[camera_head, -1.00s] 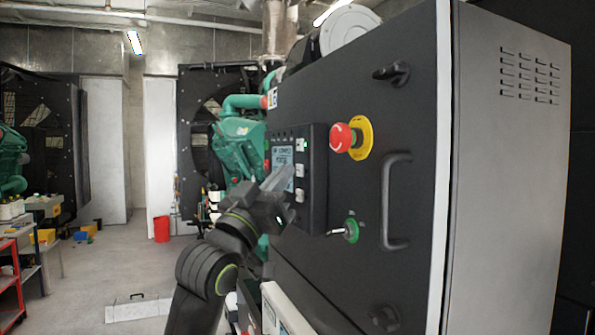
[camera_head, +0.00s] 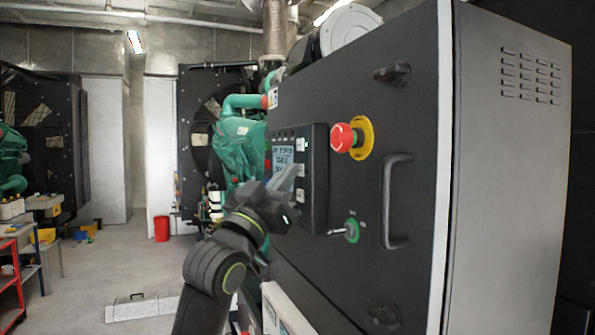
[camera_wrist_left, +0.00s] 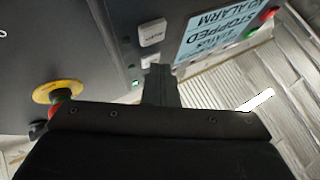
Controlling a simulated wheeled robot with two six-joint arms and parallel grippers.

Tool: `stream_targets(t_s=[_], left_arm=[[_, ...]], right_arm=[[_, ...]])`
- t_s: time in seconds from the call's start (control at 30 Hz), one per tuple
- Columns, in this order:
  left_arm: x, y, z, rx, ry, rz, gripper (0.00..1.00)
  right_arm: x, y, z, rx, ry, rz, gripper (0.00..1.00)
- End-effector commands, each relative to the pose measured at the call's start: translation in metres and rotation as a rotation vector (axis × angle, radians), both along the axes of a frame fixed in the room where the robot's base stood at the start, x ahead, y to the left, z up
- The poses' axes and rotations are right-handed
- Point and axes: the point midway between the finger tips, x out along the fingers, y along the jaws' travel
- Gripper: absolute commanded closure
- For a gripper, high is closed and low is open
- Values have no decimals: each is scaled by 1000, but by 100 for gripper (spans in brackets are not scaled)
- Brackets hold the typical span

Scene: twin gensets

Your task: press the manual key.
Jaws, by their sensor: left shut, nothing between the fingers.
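The dark control panel (camera_head: 316,180) on the black cabinet door has a light-blue screen and a column of white keys. I see an upper key (camera_head: 304,144) and lower keys (camera_head: 300,196); their labels are too small to read in the head view. My left gripper (camera_head: 289,175) is shut and empty, its tips in front of the panel by the screen and keys. In the left wrist view, the fingertips (camera_wrist_left: 158,70) overlap one white key (camera_wrist_left: 149,60), with another key (camera_wrist_left: 152,32) clear of them. Contact cannot be told. My right gripper is not in view.
A red emergency stop (camera_head: 343,137) on a yellow disc, a green key switch (camera_head: 351,230) and a door handle (camera_head: 396,200) stick out right of the panel. The screen (camera_wrist_left: 215,36) shows "STOPPED". A green engine (camera_head: 240,150) stands behind.

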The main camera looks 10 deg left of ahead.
Motion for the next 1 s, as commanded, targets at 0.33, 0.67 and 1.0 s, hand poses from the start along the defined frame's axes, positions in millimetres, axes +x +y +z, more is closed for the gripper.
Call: stream_targets(t_s=[0.33, 0.67, 1.0], left_arm=[[-4, 6, 1, 0, 0, 0, 100], [-10, 15, 0, 0, 0, 0, 100], [-16, 26, 1, 1, -1, 2, 100]], right_arm=[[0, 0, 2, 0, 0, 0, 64], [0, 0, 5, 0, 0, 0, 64], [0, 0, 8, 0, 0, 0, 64]])
